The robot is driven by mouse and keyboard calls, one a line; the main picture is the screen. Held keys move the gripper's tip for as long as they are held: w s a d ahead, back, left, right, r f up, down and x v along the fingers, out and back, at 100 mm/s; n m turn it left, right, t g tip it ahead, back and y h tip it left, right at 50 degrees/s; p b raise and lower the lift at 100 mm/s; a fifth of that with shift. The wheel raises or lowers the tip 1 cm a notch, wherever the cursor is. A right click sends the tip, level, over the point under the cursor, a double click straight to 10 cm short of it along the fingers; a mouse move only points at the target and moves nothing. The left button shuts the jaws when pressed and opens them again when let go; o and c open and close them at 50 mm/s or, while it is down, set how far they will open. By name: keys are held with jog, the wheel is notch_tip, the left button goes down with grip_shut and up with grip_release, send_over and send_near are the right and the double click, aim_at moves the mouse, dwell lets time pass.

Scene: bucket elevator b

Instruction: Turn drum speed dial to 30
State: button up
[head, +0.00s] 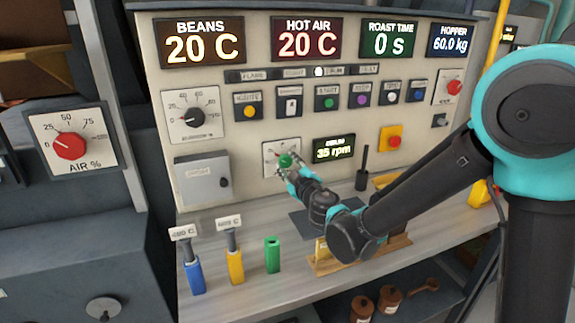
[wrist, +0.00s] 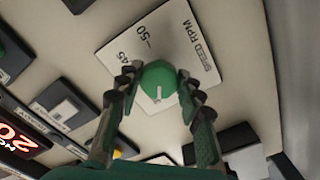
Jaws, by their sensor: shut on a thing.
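The drum speed dial is a green round knob (head: 285,160) on a white plate at the panel's lower middle, with the drum display (head: 334,148) beside it reading 35 rpm. In the wrist view the green knob (wrist: 158,78) sits between my fingers, its white mark pointing down in the picture. The plate (wrist: 190,40) there shows "SPEED RPM", 50 and 45; the lower numbers are hidden. My gripper (head: 287,169) is shut on the knob, one finger on each side (wrist: 156,84).
A red knob on an orange plate (head: 391,138) and a black upright handle (head: 362,168) are to the right. A grey box (head: 204,179) is on the left. Blue (head: 194,276), yellow (head: 235,266) and green (head: 272,254) holders stand on the shelf below.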

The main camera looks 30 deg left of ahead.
jog(key=n, duration=0.4)
jog(key=shift+n, duration=0.3)
jog(key=shift+r+n, duration=0.1)
jog(key=shift+n, duration=2)
jog(key=o, duration=1.1)
jog(key=shift+o, duration=0.2)
jog(key=v, duration=1.2)
